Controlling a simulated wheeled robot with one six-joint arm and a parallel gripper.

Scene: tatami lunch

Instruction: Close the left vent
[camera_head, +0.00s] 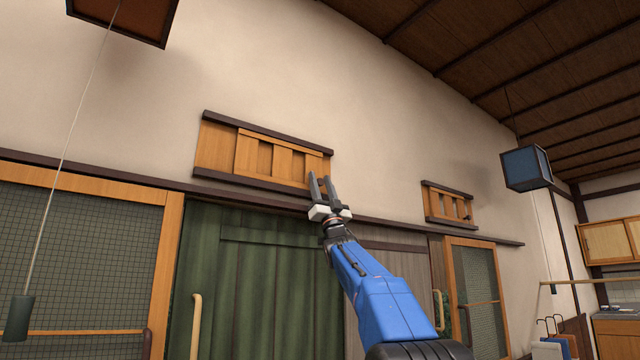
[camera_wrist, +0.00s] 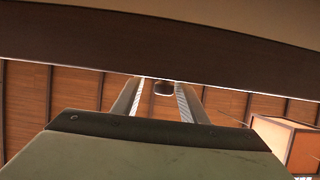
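The left vent (camera_head: 250,152) is a wooden slatted panel between two dark rails, high on the wall above the green curtain. Brown recesses show between its slats; I cannot tell how far it is open. My gripper (camera_head: 319,178) points up in front of the vent's lower right end, its two fingers apart. In the wrist view, a small dark rounded piece (camera_wrist: 162,88), perhaps the vent's knob, shows between the fingers, with gaps on both sides. A dark rail (camera_wrist: 150,48) crosses above it. Contact is not clear.
A smaller right vent (camera_head: 447,205) sits further right on the wall. A blue-sided hanging lamp (camera_head: 522,168) is at the right, another lamp (camera_head: 125,15) at the top left. A green curtain (camera_head: 250,285) and lattice doors (camera_head: 80,240) lie below. The wall above the vents is bare.

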